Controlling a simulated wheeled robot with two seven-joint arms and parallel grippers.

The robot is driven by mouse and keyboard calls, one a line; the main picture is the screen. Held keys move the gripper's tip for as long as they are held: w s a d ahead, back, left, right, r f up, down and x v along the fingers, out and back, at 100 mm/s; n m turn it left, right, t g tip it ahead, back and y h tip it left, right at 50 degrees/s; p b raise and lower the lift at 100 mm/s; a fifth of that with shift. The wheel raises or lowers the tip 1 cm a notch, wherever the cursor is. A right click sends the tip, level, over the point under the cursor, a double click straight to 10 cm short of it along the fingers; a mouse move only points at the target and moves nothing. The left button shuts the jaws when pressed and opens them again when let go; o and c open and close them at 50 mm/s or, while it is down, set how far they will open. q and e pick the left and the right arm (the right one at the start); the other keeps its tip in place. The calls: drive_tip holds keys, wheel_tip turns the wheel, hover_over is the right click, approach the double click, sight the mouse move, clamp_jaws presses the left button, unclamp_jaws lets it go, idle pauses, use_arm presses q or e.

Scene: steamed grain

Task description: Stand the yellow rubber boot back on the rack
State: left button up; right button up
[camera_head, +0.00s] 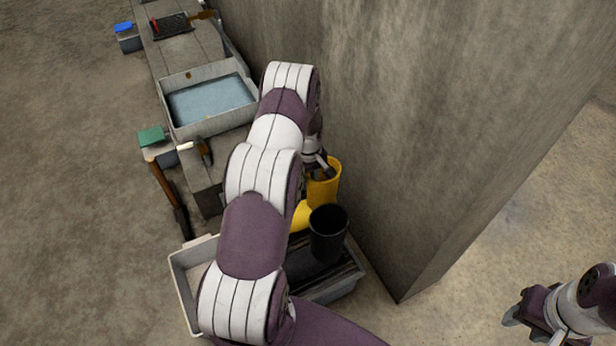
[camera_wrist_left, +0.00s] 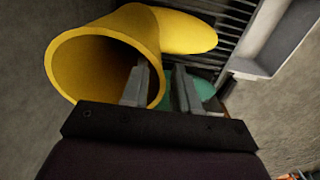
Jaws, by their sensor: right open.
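The yellow rubber boot (camera_head: 325,187) is beside the concrete wall, its shaft roughly upright and its foot partly behind my left arm. In the left wrist view the boot's round opening (camera_wrist_left: 60,68) faces the camera. My left gripper (camera_wrist_left: 160,88) is at its rim, one finger in front of the opening and the other outside the shaft; whether they press on the wall is unclear. The grey rack (camera_head: 335,290) has dark slats (camera_wrist_left: 232,28) by the boot. Whether the sole touches them is hidden. My right gripper (camera_head: 520,325) is open and empty at lower right.
A black boot (camera_head: 328,233) stands on the rack just in front of the yellow one. A teal thing (camera_wrist_left: 203,88) shows behind my left fingers. The concrete wall (camera_head: 400,130) is close on the right. A water basin (camera_head: 210,100) lies further back.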

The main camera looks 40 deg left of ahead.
use_arm(q)
wheel_tip(320, 180, up, 12)
drive_tip(key=p, duration=0.4)
drive_tip(key=s+d+r+m, duration=0.6)
drive_tip(key=d+r+m, duration=0.1)
drive_tip(key=d+r, duration=0.55)
drive_tip(key=s+d+r+m, duration=0.1)
drive_tip(key=s+d+m, duration=0.2)
drive_tip(key=s, duration=0.3)
drive_tip(key=s+d+r+m+t, duration=0.1)
drive_tip(key=s+d+r+m, duration=0.1)
drive_tip(key=s+d, duration=0.2)
drive_tip(key=shift+s+m, duration=0.4)
drive_tip(key=shift+s, duration=0.5)
